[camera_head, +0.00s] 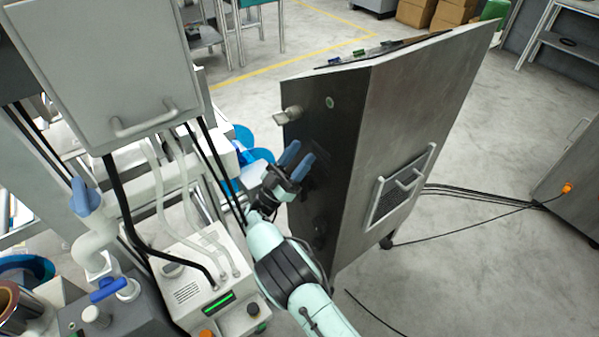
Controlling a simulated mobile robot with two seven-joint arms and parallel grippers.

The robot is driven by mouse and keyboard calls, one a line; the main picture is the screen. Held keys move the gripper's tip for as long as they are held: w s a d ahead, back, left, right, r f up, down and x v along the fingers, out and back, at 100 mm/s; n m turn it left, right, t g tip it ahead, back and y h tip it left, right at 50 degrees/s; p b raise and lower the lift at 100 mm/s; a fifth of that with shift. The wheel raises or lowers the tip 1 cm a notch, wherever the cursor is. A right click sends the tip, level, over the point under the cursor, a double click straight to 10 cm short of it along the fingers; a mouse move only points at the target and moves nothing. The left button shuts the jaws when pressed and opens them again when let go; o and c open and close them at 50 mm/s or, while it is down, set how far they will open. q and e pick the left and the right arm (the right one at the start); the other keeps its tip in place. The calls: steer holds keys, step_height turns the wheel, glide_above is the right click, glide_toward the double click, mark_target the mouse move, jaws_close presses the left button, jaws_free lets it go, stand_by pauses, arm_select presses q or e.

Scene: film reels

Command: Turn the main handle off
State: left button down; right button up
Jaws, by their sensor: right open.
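A metal cabinet (420,95) stands at the centre right, with a dark front panel facing left. A pale rotary handle (288,115) sticks out of the upper left of that panel; I take it to be the main handle. My right gripper (297,162) is open, with two blue fingertips apart and nothing seen between them. It is below the handle and in front of the dark panel, apart from the handle. I cannot tell whether a fingertip touches the panel. My left gripper is not in view.
A green button (330,102) sits right of the handle. At left are a grey box (105,60), white pipes with a blue valve lever (108,290), and a control unit (215,305) with a green display. Cables (480,195) cross the floor at right. Grey floor (450,270) is mostly clear there.

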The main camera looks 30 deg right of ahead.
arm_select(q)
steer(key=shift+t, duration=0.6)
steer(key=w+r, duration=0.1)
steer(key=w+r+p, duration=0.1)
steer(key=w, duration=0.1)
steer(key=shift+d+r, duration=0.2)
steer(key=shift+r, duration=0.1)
arm_select(e)
step_height(320, 180, up, 6)
steer(key=shift+r, duration=0.25)
steer(key=shift+f, duration=0.1)
